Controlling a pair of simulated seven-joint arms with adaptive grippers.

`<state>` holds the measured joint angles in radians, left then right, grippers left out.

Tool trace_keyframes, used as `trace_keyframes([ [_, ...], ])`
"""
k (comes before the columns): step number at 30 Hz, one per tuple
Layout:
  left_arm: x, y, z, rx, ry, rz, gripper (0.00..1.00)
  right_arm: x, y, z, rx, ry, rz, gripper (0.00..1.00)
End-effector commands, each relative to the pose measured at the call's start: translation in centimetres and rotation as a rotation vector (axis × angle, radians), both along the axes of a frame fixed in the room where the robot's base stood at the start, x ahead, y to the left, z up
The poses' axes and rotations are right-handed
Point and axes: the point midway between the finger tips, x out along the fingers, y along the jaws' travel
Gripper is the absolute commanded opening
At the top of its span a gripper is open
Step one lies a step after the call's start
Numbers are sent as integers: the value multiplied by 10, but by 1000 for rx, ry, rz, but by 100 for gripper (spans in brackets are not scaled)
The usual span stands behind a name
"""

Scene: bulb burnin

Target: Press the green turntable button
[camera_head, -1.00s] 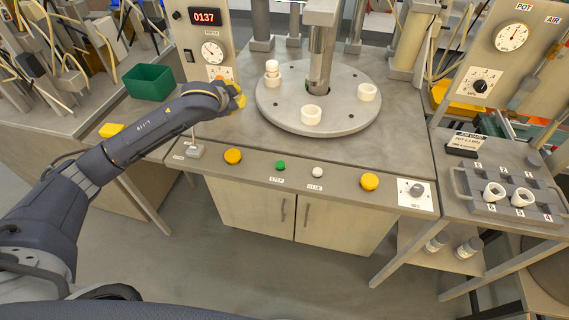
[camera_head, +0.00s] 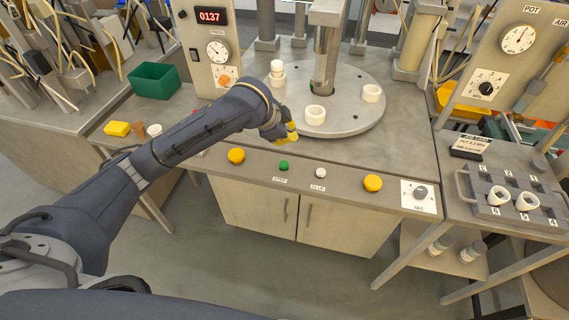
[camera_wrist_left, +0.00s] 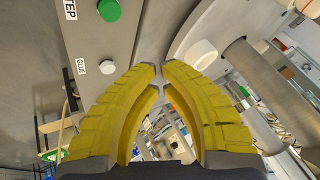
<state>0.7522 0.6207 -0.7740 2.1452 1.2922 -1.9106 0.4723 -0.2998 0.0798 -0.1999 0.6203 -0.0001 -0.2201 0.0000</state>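The green button (camera_head: 283,165), labelled STEP, sits on the front panel between an orange button and a white one. It also shows at the top edge of the left wrist view (camera_wrist_left: 109,10). My left gripper (camera_head: 290,135) hovers behind and slightly right of it, near the turntable's front edge, apart from the button. In the left wrist view its yellow fingers (camera_wrist_left: 160,68) have their tips nearly together, with nothing between them. The round grey turntable (camera_head: 350,122) carries several white rings, one (camera_head: 315,114) at the front. My right gripper is not in view.
The white GLUE button (camera_head: 320,172) is just right of the green one. Orange buttons (camera_head: 236,155) (camera_head: 372,182) flank them, and a SEC dial (camera_head: 420,192) is further right. A green bin (camera_head: 155,82) and a rack (camera_head: 510,208) stand to the sides.

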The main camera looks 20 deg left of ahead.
Motion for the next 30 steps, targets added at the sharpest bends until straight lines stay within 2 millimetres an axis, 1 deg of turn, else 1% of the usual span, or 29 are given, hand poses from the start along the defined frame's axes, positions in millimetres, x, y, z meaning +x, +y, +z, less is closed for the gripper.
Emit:
trace_keyframes([
  [7, 0, 0, -1, -1, 0, 1, 0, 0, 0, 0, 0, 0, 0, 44],
  [11, 0, 0, -6, -2, 2, 1, 0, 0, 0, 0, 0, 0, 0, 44],
  [14, 0, 0, -14, -2, 2, 2, 0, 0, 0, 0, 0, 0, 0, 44],
  [21, -1, 0, -42, -1, 4, 3, 0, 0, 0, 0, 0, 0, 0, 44],
  [30, 0, 1, -72, -1, 1, 3, 0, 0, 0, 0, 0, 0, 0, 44],
])
